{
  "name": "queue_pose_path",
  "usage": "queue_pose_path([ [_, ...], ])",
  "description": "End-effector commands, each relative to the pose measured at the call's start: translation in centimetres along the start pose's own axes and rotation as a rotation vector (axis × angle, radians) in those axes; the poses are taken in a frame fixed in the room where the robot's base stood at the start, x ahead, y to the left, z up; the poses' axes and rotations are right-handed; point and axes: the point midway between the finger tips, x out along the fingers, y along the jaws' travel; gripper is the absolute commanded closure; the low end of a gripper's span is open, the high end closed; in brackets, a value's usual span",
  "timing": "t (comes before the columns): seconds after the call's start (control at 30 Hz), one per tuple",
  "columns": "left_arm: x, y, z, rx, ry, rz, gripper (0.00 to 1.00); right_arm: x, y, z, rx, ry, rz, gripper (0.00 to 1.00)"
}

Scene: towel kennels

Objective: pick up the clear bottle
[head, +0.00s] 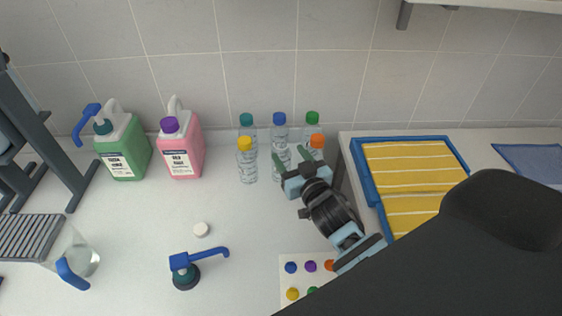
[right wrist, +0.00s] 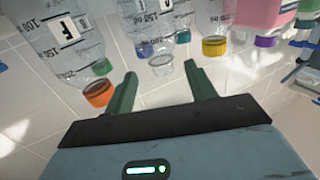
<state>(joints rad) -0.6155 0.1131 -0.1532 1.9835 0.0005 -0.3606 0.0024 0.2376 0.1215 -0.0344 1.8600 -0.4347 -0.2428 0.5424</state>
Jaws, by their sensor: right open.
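Several clear plastic bottles stand in a group at the back of the white counter. The clear bottle (head: 284,153) in the front middle has no cap that I can see; its open neck (right wrist: 162,67) shows in the right wrist view. My right gripper (head: 289,154) is open and empty, its green fingers pointing at this bottle. In the right wrist view the fingertips (right wrist: 162,77) lie to either side of the neck in the picture; I cannot tell whether they touch it. The gripper and arm partly cover the bottle's right side in the head view. My left gripper is not in view.
A yellow-capped bottle (head: 246,165) and an orange-capped bottle (head: 317,146) flank it; teal-, blue- and green-capped bottles stand behind. Pink (head: 181,145) and green (head: 124,150) jugs stand left. A blue tray with yellow towels (head: 415,164) lies right. The front counter has free room.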

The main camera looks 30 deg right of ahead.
Motion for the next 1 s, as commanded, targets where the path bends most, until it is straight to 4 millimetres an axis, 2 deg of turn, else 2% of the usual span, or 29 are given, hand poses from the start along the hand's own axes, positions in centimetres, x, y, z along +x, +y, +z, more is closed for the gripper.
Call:
queue_pose_path([
  [0.23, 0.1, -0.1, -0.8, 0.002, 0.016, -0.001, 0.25, 0.9, -0.1, -0.1, -0.001, 0.001, 0.0, 0.45],
  [0.6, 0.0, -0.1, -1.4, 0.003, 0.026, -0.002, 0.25, 5.1, -0.2, 0.1, 0.0, 0.0, -0.001, 0.45],
  [0.9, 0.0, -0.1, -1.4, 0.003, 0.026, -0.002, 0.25, 5.5, -0.2, 0.2, 0.0, -0.001, -0.001, 0.45],
  [0.93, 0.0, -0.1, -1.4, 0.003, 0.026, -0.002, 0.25, 5.5, -0.2, 0.2, 0.0, -0.001, -0.001, 0.46],
  [1.0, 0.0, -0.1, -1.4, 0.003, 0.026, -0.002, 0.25, 5.5, -0.2, 0.2, 0.0, -0.001, -0.001, 0.55],
])
